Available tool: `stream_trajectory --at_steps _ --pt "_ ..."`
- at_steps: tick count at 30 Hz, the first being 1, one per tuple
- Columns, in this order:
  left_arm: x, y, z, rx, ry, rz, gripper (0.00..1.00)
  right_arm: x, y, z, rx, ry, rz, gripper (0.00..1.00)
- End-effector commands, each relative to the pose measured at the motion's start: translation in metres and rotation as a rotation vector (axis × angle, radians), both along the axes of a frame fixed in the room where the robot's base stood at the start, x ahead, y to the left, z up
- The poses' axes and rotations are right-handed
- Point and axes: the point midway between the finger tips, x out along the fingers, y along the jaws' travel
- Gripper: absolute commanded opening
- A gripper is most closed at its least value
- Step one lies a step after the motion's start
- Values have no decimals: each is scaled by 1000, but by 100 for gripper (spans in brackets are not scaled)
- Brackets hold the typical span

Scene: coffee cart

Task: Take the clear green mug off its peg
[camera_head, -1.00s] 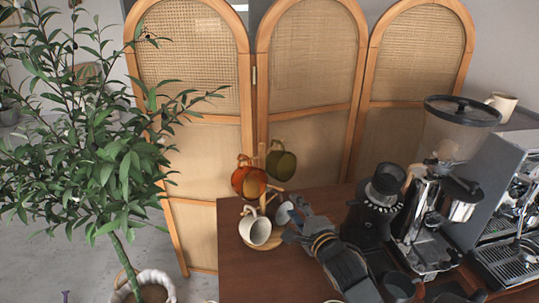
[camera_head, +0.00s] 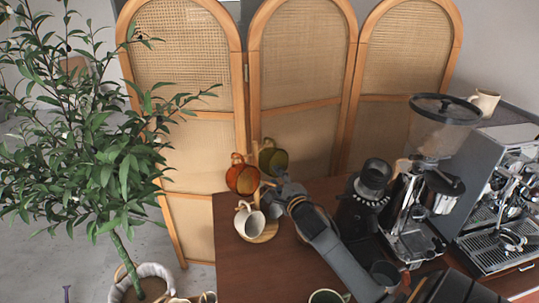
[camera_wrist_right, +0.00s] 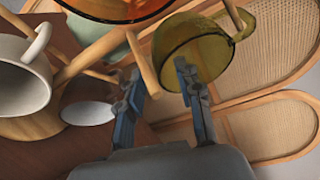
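The clear green mug (camera_head: 274,158) hangs high on the right of the wooden mug tree. In the right wrist view the green mug (camera_wrist_right: 203,55) is close, just ahead of my right fingertips, with its handle toward the upper right. My right gripper (camera_head: 271,183) is just below the mug. In the wrist view its two fingers (camera_wrist_right: 158,82) are apart and empty, one tip near the mug's lower edge and the other left of a wooden peg. I cannot tell whether a finger touches the mug. My left gripper is not in view.
An orange mug (camera_head: 242,178) hangs left of the green one. A white mug (camera_head: 250,221) hangs lower, above the tree's round base (camera_head: 267,233). A grinder (camera_head: 412,205) and espresso machine (camera_head: 500,200) stand right. A cane screen (camera_head: 300,60) is behind.

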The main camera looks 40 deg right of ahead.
Motion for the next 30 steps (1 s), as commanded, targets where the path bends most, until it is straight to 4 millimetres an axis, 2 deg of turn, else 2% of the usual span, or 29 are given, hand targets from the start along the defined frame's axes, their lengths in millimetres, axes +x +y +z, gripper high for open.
stream_trajectory --at_steps 1,6,14,20,30 --pt "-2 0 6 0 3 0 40 6 -4 2 -2 2 -1 35" --pt "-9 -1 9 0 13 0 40 21 -8 -1 -1 0 0 35" --pt "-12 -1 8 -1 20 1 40 23 -9 -3 0 1 0 35" --pt "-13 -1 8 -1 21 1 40 23 -9 -2 0 1 0 0" --pt "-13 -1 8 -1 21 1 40 23 -9 -2 0 0 -1 0"
